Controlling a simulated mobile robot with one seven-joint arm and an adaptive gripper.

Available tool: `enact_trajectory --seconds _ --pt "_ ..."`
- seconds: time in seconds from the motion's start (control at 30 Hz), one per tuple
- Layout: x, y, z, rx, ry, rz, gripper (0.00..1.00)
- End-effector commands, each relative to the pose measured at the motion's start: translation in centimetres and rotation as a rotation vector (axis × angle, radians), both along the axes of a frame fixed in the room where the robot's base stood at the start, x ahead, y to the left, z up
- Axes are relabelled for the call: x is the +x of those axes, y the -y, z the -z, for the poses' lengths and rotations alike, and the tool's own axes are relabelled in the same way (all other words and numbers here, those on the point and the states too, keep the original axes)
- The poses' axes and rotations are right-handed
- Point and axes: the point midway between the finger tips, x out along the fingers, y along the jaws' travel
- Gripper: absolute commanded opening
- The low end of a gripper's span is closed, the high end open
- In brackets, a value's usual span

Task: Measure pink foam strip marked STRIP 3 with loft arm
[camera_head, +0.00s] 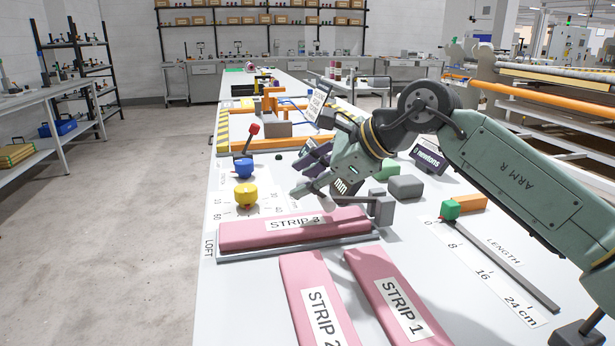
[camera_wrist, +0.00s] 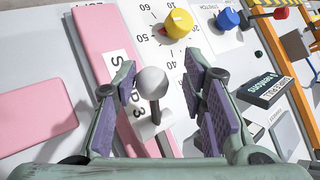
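The pink foam strip marked STRIP 3 (camera_head: 245,236) lies flat in the grey LOFT tray (camera_head: 290,250); it also shows in the wrist view (camera_wrist: 98,40), its label partly covered. The loft arm's grey pivot block (camera_head: 383,208) stands at the tray's right end. A pale ball knob (camera_wrist: 152,82) on a short stem rises from a light plate over the strip. My gripper (camera_wrist: 160,72) is open, with its purple-padded fingers on either side of the knob and visible gaps. In the head view my gripper (camera_head: 318,188) is above the strip. Whether the plate touches the foam is unclear.
A yellow dial (camera_head: 246,194) and a blue dial (camera_head: 243,168) stand behind the tray. STRIP 2 (camera_head: 312,290) and STRIP 1 (camera_head: 385,285) lie in front.

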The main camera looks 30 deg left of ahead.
Motion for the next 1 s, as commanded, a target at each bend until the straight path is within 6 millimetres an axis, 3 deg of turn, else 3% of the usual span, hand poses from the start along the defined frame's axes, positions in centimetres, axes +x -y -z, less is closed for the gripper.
enact_trajectory --seconds 0.47,1.0 --pt "0.2 0.5 -0.5 0.003 0.002 0.005 0.46" --pt "0.5 8.4 -6.5 0.003 0.001 0.005 0.46"
